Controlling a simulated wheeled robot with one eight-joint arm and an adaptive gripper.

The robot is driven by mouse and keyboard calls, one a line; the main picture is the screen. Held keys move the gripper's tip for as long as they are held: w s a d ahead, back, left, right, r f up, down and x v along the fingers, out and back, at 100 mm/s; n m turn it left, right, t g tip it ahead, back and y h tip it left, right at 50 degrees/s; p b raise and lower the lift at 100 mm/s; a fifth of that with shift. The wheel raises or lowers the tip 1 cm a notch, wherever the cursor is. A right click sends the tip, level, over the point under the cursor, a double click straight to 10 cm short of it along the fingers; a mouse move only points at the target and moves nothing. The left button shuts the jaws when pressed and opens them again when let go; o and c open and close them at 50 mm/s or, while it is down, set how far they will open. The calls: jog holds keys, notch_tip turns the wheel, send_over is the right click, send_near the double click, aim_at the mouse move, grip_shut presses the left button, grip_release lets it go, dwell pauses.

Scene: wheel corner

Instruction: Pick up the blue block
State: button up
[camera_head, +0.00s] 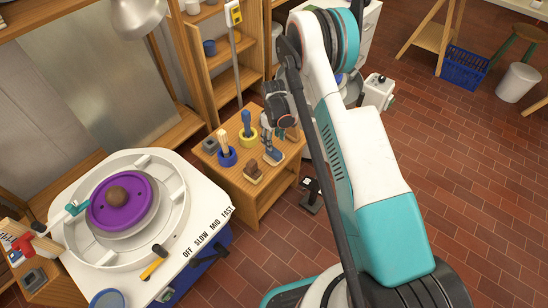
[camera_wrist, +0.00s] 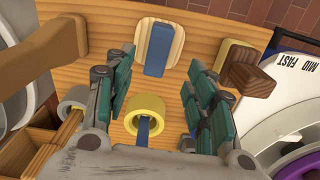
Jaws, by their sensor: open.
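The blue block (camera_wrist: 157,49) is in the wrist view, on a pale board with a light rim, at the top middle. In the head view it shows small (camera_head: 273,157), near the table's right edge and partly hidden by my gripper. My gripper (camera_wrist: 160,68) is open and empty, its two green-padded fingers on either side of the view with the block between and beyond their tips. In the head view my gripper (camera_head: 274,140) hangs over the right part of the small wooden table. I cannot tell the exact gap to the block.
On the wooden table (camera_head: 236,187), a yellow ring (camera_wrist: 147,108) with a blue-handled tool stands near the fingers. A brown block (camera_wrist: 250,72) lies to the right in the wrist view. A blue ring (camera_head: 227,157) holds another tool. The pottery wheel (camera_head: 190,225) stands left.

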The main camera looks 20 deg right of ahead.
aim_at(274, 150)
notch_tip(274, 150, down, 9)
jog(key=b, duration=0.3)
jog(key=shift+w+d+b, duration=0.1)
jog(key=shift+w+b, duration=0.05)
jog(key=shift+b, duration=0.25)
grip_shut()
